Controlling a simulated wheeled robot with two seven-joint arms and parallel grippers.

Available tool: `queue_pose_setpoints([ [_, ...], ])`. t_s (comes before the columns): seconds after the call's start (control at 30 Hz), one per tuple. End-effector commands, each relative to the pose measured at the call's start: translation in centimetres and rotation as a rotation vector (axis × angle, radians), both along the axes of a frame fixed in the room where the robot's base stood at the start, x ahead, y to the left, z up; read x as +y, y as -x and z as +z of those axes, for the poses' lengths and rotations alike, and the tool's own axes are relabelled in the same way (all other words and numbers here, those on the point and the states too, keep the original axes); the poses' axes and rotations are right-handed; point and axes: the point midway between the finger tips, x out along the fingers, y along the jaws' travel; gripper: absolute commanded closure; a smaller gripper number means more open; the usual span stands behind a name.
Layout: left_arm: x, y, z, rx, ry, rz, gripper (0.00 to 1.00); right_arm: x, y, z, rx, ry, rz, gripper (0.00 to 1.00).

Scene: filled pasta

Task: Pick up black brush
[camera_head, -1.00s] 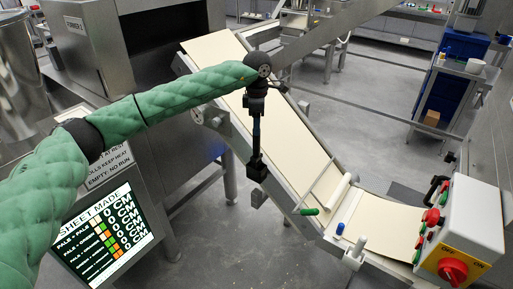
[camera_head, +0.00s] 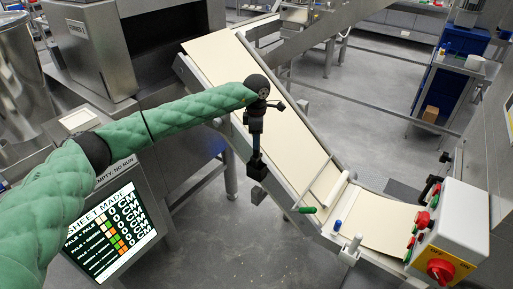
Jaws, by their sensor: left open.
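I cannot pick out the black brush for certain. A small dark block (camera_head: 258,197) shows just below my left gripper, beside the conveyor's near side rail; I cannot tell what it is. A black curved piece (camera_head: 430,188) stands by the control box at the right. My left gripper (camera_head: 257,172) points down in front of the conveyor's near side and is open. Its fingertips are small and dark, and I see nothing held between them. My right gripper is not in view.
A sloping conveyor (camera_head: 305,145) with a pale sheet runs down to the right. The control box (camera_head: 452,225) with a red knob stands at its lower end. A screen (camera_head: 110,232) is at the lower left. A green handle (camera_head: 303,210) sticks out from the rail.

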Motion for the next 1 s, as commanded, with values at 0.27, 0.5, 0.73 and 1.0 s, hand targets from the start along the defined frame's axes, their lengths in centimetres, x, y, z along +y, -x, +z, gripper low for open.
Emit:
queue_pose_setpoints([
  [0.27,-0.01,0.01,-0.39,0.0,0.0,0.0,0.5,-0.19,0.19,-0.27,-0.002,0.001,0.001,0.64],
  [0.5,-0.02,0.01,-0.35,0.0,0.0,0.0,0.85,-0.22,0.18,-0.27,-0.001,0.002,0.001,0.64],
  [0.73,-0.01,0.0,-0.32,0.0,0.0,0.0,1.0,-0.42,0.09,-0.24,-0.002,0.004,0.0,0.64],
  [1.0,-0.02,-0.02,-0.05,-0.001,0.0,0.0,1.0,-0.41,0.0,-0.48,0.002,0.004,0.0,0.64],
])
